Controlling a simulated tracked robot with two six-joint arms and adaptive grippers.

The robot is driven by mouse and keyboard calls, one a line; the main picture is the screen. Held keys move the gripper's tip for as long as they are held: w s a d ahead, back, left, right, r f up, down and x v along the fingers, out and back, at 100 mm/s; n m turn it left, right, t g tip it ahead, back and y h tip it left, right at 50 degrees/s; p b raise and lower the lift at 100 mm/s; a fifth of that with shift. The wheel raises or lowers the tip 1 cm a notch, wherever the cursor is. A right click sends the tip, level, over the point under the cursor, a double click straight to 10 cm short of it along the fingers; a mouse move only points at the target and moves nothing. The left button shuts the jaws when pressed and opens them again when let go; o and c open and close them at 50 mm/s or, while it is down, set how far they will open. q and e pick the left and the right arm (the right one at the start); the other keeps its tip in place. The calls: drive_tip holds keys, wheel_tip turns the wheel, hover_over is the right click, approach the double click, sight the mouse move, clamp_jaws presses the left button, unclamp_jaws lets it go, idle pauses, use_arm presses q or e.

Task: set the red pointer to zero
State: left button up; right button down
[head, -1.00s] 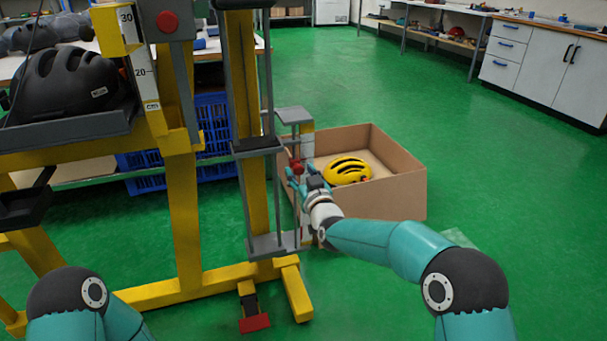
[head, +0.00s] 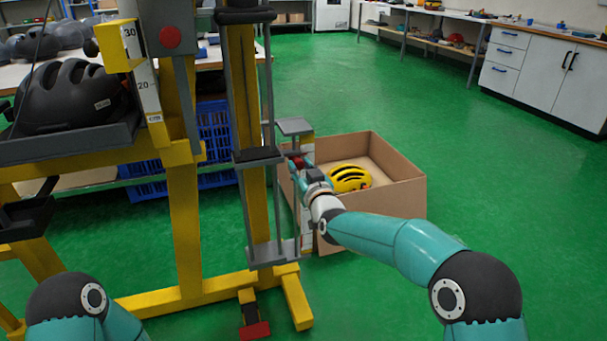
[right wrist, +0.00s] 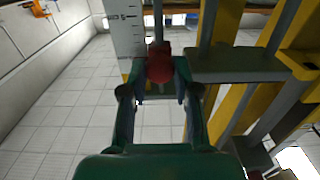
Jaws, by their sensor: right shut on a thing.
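The red pointer (head: 298,162) is a small red block beside the upright rods of the yellow and grey drop tower. It also shows in the right wrist view (right wrist: 159,66), between my fingertips. A white scale (right wrist: 124,30) with black marks and a 5 stands right behind it, left of a grey rod. My right gripper (head: 303,165) is shut on the pointer, and it also shows in the right wrist view (right wrist: 158,82). The scale's zero mark cannot be made out. My left arm shows at the lower left, but its gripper is out of view.
A cardboard box (head: 400,190) with a yellow helmet (head: 349,179) stands behind my right arm. A black helmet (head: 70,92) rests on a grey carriage at the left, near a taller scale (head: 146,85). A grey plate (right wrist: 235,65) sits close right of my fingers.

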drive_tip(key=shift+r, duration=0.35)
drive_tip(key=c, duration=1.1)
unclamp_jaws()
drive_tip(key=shift+o, duration=1.2)
drive_tip(key=shift+f, duration=0.1)
drive_tip(key=v, duration=1.2)
drive_tip(key=shift+f, duration=0.15)
